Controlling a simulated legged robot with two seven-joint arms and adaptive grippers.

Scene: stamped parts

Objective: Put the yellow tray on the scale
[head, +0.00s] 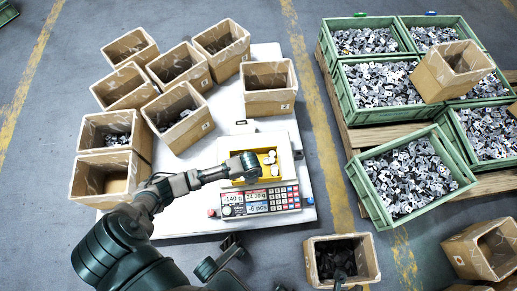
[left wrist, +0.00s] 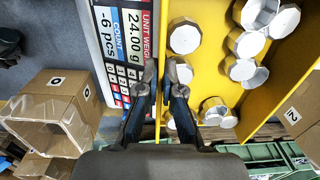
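The yellow tray (head: 240,157) is over the pale platform of the scale (head: 230,146), behind its display panel. I cannot tell whether it touches the platform. It holds several silvery octagonal parts, seen large in the left wrist view with the tray (left wrist: 212,50). My left gripper (head: 247,164) is at the tray's left side. In the left wrist view its fingers (left wrist: 159,68) are close together on either side of the tray's yellow wall, pinching it. The scale display (left wrist: 122,40) reads 24.00 g and -6 pcs.
Several open cardboard boxes (head: 270,103) stand on the white table (head: 190,222) behind and left of the scale. Green crates (head: 450,148) full of metal parts sit on a pallet at right. A cardboard box (head: 366,250) stands in front, dark inside.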

